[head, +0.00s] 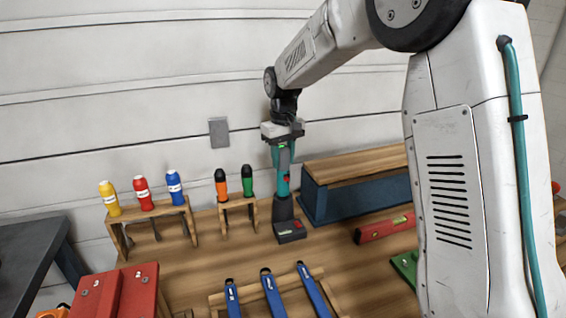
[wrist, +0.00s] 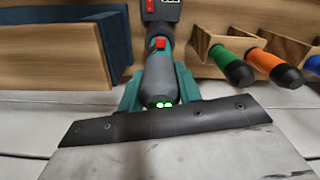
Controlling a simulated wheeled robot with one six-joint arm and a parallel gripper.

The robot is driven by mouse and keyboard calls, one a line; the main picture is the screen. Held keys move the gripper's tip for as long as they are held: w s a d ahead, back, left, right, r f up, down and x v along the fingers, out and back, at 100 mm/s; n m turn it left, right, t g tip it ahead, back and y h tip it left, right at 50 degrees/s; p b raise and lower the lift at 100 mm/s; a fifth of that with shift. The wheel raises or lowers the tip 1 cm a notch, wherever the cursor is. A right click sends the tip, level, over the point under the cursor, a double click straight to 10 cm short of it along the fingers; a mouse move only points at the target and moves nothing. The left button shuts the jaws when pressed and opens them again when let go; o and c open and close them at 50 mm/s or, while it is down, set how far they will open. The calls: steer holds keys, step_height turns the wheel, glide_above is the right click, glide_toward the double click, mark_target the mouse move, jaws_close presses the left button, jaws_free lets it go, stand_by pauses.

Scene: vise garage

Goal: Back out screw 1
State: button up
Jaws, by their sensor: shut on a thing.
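A teal and dark grey power screwdriver (head: 281,175) stands upright at the back of the wooden bench, its lower end at a dark base (head: 290,231). My gripper (head: 282,140) points down from above and is shut on the screwdriver's upper part. In the wrist view the screwdriver (wrist: 160,78) sits between the teal fingers of my gripper (wrist: 160,90), with green lights at its near end and a red button. A red block (head: 118,297) with small screw heads shows at the lower left. I cannot tell which screw is screw 1.
Yellow, red and blue bottle-like handles (head: 144,193) stand in a wooden rack left of the screwdriver. Orange (head: 221,186) and green (head: 247,181) handles stand in a smaller rack beside it. A blue, wood-topped box (head: 353,198) and red level (head: 384,227) are right. Blue-handled tools (head: 272,293) lie in front.

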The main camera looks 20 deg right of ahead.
steer(key=shift+r, duration=5.45)
